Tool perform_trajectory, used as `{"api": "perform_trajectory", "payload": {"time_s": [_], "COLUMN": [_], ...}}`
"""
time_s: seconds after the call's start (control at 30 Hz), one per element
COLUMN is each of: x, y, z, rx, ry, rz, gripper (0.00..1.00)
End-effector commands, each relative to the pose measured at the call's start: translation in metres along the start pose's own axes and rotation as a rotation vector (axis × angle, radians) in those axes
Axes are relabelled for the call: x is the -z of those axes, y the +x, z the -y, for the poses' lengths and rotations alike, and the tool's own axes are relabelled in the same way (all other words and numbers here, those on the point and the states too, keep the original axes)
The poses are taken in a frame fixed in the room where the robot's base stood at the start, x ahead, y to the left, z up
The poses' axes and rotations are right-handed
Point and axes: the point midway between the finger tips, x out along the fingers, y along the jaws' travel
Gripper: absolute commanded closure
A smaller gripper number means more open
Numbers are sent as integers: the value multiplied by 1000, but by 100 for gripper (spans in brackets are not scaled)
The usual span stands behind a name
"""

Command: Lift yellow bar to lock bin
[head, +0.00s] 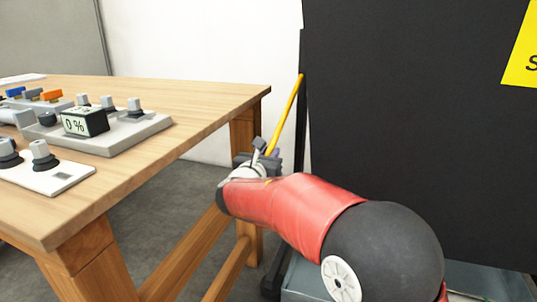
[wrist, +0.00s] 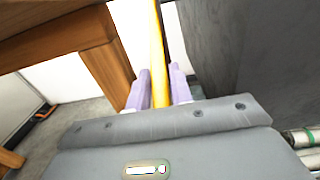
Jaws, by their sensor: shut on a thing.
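The yellow bar (head: 287,115) is a thin rod standing tilted beside the large black panel, its top leaning right in the head view. In the wrist view the yellow bar (wrist: 157,50) runs down between the two pale purple fingers. My gripper (head: 268,151) is shut on the bar near its lower visible part; it also shows in the wrist view (wrist: 159,92). The bar's lower end is hidden by my gripper and arm. No bin can be clearly made out.
A wooden table (head: 200,100) stands at left, with grey devices and a "0 %" display box (head: 85,121) on it. Its leg (head: 242,130) is close to the left of my gripper. The black panel (head: 400,120) closes off the right side, with a yellow sign (head: 522,60).

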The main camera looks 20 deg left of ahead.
Motion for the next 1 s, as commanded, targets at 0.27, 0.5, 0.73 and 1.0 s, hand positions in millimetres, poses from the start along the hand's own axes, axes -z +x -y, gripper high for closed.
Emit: {"api": "perform_trajectory", "payload": {"time_s": [0.27,0.5,0.73,1.0], "x": [-21,-43,-63,-70], "y": [-6,-12,-18,-20], "z": [-1,-1,0,0], "rx": [-2,-1,-1,-1], "ry": [1,1,2,1], "rz": [3,4,4,3], "gripper": [95,95,95,95]}}
